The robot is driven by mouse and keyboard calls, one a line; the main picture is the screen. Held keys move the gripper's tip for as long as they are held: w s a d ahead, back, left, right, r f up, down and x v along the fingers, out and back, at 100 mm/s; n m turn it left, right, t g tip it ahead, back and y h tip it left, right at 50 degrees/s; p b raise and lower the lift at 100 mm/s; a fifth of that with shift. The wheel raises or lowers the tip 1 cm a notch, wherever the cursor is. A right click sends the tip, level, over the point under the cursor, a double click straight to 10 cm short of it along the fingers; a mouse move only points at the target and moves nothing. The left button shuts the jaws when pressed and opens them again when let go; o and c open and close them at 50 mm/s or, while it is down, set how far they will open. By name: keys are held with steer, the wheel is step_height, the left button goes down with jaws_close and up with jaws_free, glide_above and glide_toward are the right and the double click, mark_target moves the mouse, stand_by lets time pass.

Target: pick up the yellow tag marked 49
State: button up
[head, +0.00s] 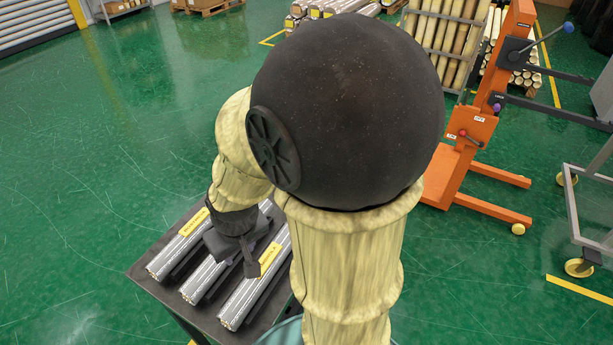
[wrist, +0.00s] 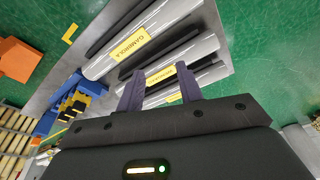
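I cannot make out a yellow tag marked 49 in either view. Yellow labels lie on the wrapped silver rolls: one on the left roll (head: 193,222) and one on the right roll (head: 268,258) in the head view. In the wrist view a yellow label (wrist: 131,45) with lettering like "GAMBROLA" is on the nearest roll, and another yellow label (wrist: 160,75) shows between my fingers. My gripper (wrist: 160,88) is open, with its two fingers apart over the rolls and nothing seen between them. In the head view my arm hides part of the rolls.
The rolls lie on a dark stand (head: 150,277). An orange lifter (head: 477,130) stands at the right, with a grey wheeled frame (head: 590,200) beside it. Racks and pallets of rolls (head: 445,40) stand at the back. The green floor at the left is clear.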

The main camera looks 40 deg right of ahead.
steer(key=shift+o, duration=1.3)
steer(key=shift+s, duration=0.2)
steer(key=o, duration=0.3)
steer(key=w+d+f+m+t+h+b, duration=0.1)
steer(key=w+d+f+m+t+b, duration=0.15)
steer(key=w, duration=0.45)
steer(key=w+d+f+m+t+h+b, duration=0.1)
steer(key=w+d+f+m+t+h, duration=0.1)
steer(key=w+d+f+m, duration=0.3)
steer(key=w+d+m+g+h+b, duration=0.2)
steer(key=d+m+h, duration=0.4)
steer(key=d+h, duration=0.3)
steer(key=d, duration=0.3)
steer(key=shift+w+d+h+b, duration=0.15)
steer(key=shift+d+h+b, duration=0.15)
steer(key=shift+d, duration=0.05)
steer(key=shift+d, duration=0.1)
